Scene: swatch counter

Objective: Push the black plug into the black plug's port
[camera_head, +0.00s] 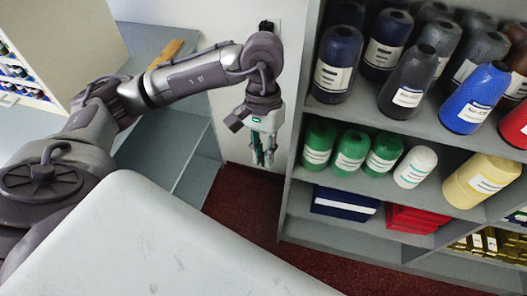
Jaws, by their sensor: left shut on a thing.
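A black fitting on a pale wall plate (266,26) shows just above my arm. It is partly hidden, and I cannot tell whether it is the black plug's port. The gripper is well below it in the picture. My right gripper is not in view.
A grey shelf unit (292,190) with yarn cones and folded cloth stands on the right, close to the gripper. A grey counter (160,45) with a wooden-looking item (166,53) is behind the arm. Red floor (245,205) shows below the gripper.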

